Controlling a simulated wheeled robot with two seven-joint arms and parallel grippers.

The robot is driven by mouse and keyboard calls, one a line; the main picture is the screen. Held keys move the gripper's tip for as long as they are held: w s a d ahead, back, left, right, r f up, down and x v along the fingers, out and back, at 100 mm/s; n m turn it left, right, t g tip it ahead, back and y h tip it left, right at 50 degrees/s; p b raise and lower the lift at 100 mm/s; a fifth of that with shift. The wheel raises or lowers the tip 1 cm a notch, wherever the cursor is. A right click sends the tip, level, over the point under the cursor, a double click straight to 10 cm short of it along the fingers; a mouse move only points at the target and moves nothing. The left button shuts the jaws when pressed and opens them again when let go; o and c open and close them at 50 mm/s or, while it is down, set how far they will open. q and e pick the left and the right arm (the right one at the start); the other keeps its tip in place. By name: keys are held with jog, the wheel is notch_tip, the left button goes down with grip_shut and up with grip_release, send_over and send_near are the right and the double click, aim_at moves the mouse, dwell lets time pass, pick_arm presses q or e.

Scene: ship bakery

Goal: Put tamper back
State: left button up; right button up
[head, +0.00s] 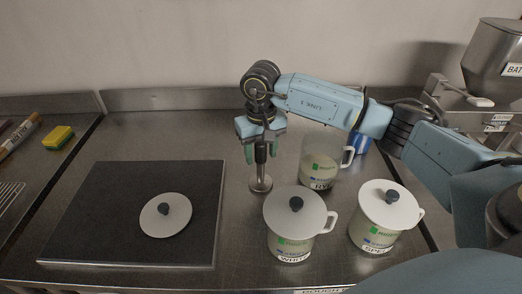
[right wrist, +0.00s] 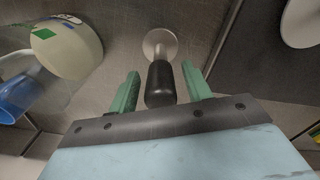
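The tamper (head: 261,184) has a black handle and a round metal base. It stands upright on the steel counter, left of the jars, and it also shows in the right wrist view (right wrist: 160,82). My right gripper (head: 262,153) points down over it from above. In the right wrist view its green fingers (right wrist: 160,72) are open, one on each side of the black handle, with a visible gap on both sides. The upper end of the handle is partly hidden by the gripper in the head view. My left gripper is not in view.
A lidless jar marked RYE (head: 322,165) stands close right of the tamper. Two lidded jars (head: 290,240) (head: 376,236) stand in front and to the right. A lid (head: 155,222) lies on the dark board (head: 90,190). A yellow sponge (head: 57,138) lies far left. A blue item (head: 361,143) is behind.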

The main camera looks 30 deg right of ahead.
jog(key=shift+r, duration=0.15)
notch_tip(320, 180, up, 12)
jog(key=shift+r+b, duration=0.1)
jog(key=shift+b, duration=0.2)
dwell(1.6)
